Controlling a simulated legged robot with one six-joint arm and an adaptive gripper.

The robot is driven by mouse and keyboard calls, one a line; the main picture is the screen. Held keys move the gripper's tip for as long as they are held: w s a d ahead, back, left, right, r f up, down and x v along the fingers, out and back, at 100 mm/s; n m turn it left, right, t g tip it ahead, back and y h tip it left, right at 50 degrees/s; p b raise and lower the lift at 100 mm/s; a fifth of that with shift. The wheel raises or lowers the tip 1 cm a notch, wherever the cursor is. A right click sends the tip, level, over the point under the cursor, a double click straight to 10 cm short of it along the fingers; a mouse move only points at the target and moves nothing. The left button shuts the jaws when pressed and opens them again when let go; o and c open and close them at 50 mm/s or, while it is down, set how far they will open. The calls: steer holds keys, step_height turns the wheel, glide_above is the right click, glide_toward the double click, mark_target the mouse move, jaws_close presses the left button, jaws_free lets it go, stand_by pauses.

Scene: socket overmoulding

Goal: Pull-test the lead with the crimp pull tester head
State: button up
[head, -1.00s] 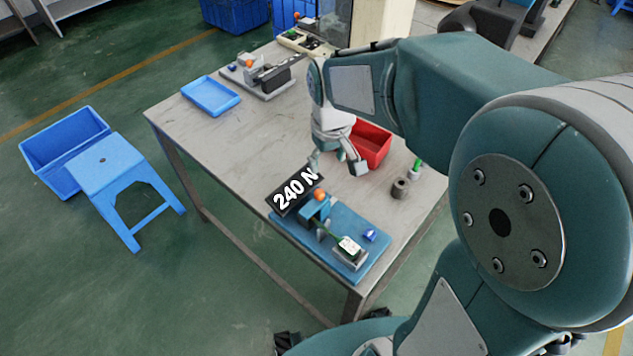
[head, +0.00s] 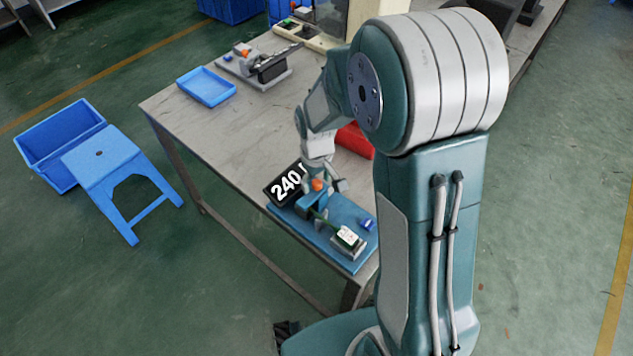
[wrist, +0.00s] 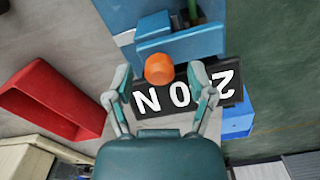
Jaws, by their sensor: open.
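The pull tester stands on a blue base plate (head: 352,250) at the table's near corner. Its black display (head: 284,187) reads 240, with an N visible in the wrist view (wrist: 180,100). An orange knob (head: 318,185) sits on the tester's blue head (head: 309,203); it also shows in the wrist view (wrist: 159,69). A dark green lead (head: 325,223) runs from the head to a grey block with a white-labelled green part (head: 347,236). My gripper (wrist: 161,78) is open, its fingers on either side of the orange knob. I cannot tell if they touch it.
A red bin (head: 354,140) stands behind my gripper, partly hidden by my arm. A blue tray (head: 207,88) and a grey fixture (head: 262,68) are at the table's far end. A blue stool (head: 102,158) stands left of the table. The table's left middle is clear.

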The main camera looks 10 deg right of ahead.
steer(key=shift+f, duration=0.45)
jaws_close()
steer(key=shift+w+d, duration=0.7)
steer(key=shift+d, duration=0.25)
steer(key=shift+w+d, duration=0.65)
steer(key=shift+d, duration=0.3)
steer(key=shift+a, duration=0.1)
steer(key=shift+c, duration=0.8)
jaws_free()
steer(key=shift+o, duration=0.8)
steer(key=shift+d, duration=0.25)
